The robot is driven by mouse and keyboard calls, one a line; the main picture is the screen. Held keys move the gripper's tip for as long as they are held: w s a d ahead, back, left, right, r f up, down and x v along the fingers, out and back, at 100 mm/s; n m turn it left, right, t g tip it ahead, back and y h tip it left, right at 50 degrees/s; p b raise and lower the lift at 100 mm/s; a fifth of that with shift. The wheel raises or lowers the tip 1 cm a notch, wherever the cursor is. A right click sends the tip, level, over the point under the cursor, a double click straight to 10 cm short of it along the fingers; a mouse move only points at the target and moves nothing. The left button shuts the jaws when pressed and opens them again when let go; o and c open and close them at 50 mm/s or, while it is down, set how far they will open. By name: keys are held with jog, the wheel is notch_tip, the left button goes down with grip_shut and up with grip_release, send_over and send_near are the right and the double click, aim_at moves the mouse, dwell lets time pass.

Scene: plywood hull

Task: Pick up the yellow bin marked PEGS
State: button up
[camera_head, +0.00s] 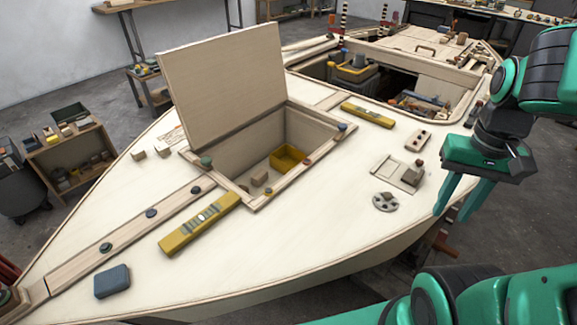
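My gripper (456,208) hangs at the right, past the deck's right edge, well apart from the bin. Its two green fingers point down and stand apart, with nothing seen between them.
The raised hatch lid (225,85) stands at the well's back left. The well's rim (262,198) surrounds the bin. Yellow levels (199,224) (368,115), a blue-grey box (112,281) and a latch plate (399,174) lie on deck. The front deck is mostly clear.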

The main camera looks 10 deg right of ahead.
jog(key=o, duration=0.5)
jog(key=shift+s+r, duration=0.15)
jog(key=shift+s, duration=0.1)
jog(key=o, duration=1)
jog(key=w+a+n+t, duration=0.1)
jog(key=w+a+n, duration=0.1)
jog(key=w, duration=0.3)
jog(key=shift+w+a+r+h, duration=0.3)
jog(key=shift+a+r, duration=0.15)
jog(key=shift+a, duration=0.1)
jog(key=shift+o, duration=0.9)
jog(key=w+a+n+t, duration=0.1)
jog(key=w+a, duration=0.3)
jog(key=w, duration=0.4)
jog(key=w+a+r+n+t, duration=0.1)
jog(key=w+a+n, duration=0.3)
jog(key=w, duration=0.4)
jog(key=shift+w+a+t, duration=0.25)
jog(key=shift+w+t, duration=0.05)
jog(key=shift+t, duration=0.2)
jog(key=n+y, duration=0.3)
jog(key=n, duration=0.4)
send_over(290, 162)
jog(key=s+a, duration=0.1)
jog(key=s, duration=0.1)
jog(key=shift+s+f, duration=0.1)
jog(key=shift+f, duration=18.25)
